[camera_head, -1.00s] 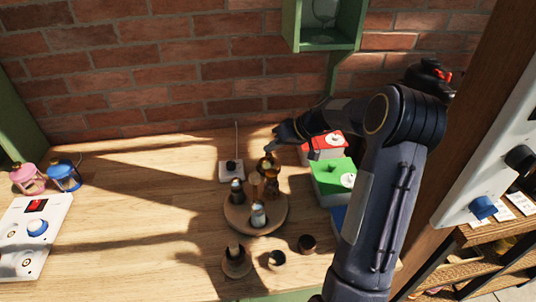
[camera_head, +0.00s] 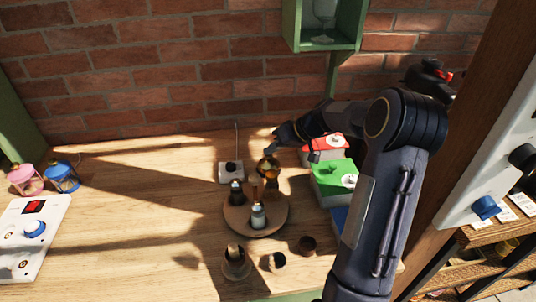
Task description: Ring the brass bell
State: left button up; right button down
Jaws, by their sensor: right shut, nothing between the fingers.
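A round, brass-coloured thing that looks like the brass bell (camera_head: 268,167) is at the back edge of the round wooden tray (camera_head: 238,217). My right gripper (camera_head: 272,149) is shut and empty, with its tips pointing down just above and behind the bell's top. I cannot tell whether the tips touch it. The bell's lower part is partly hidden by bottles in front of it. My left gripper is out of view.
Several small bottles, including a pale one (camera_head: 258,216), stand on the tray. A white switch box (camera_head: 231,172) is left of the bell. Red (camera_head: 325,145) and green (camera_head: 330,180) boxes stand to the right, beside my arm. Small pots (camera_head: 236,265) are in front.

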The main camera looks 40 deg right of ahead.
jog(key=shift+r, duration=0.5)
jog(key=shift+r+p, duration=1.45)
jog(key=shift+r, duration=1.5)
